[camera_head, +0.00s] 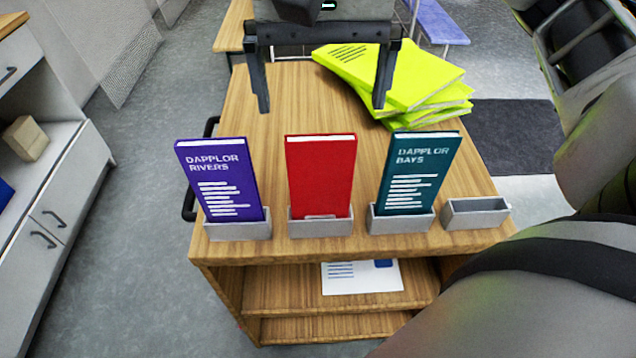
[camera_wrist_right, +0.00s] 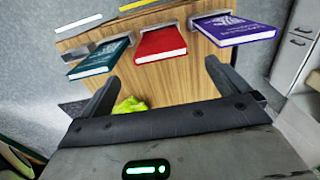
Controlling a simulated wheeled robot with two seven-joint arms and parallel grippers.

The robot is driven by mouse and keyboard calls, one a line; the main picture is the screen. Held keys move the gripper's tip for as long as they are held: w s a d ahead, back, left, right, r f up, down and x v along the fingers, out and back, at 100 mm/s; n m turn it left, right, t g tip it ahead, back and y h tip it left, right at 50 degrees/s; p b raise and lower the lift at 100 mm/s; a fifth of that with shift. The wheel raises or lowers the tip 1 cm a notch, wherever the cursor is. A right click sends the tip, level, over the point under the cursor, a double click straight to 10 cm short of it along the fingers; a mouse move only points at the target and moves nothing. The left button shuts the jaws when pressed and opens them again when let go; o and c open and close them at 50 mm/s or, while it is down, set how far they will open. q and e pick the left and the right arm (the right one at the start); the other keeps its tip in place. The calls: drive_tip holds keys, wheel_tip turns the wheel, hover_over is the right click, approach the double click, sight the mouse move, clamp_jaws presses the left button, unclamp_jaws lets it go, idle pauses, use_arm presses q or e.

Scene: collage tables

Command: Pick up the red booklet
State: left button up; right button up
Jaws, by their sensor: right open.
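The red booklet (camera_head: 320,175) stands upright in a small grey holder (camera_head: 320,229) near the front edge of the wooden cart top, between a purple booklet (camera_head: 218,180) and a teal booklet (camera_head: 420,174). My right gripper (camera_head: 323,105) is open and empty, behind the red booklet in the head view, with its two fingers spread wide. In the right wrist view, the red booklet (camera_wrist_right: 160,43) lies between and beyond the open fingertips (camera_wrist_right: 161,72), apart from them. My left gripper is not in view.
An empty grey holder (camera_head: 477,213) sits at the right of the row. A pile of yellow-green booklets (camera_head: 420,80) lies at the back right of the cart top, close to my right finger. A white sheet (camera_head: 362,277) lies on the shelf below. White cabinets (camera_head: 55,190) stand at left.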

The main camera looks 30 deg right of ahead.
sight(321, 137)
wheel_tip(321, 137, down, 10)
drive_tip(key=shift+r+p, duration=0.1)
drive_tip(key=shift+p, duration=0.5)
drive_tip(key=c, duration=1.3)
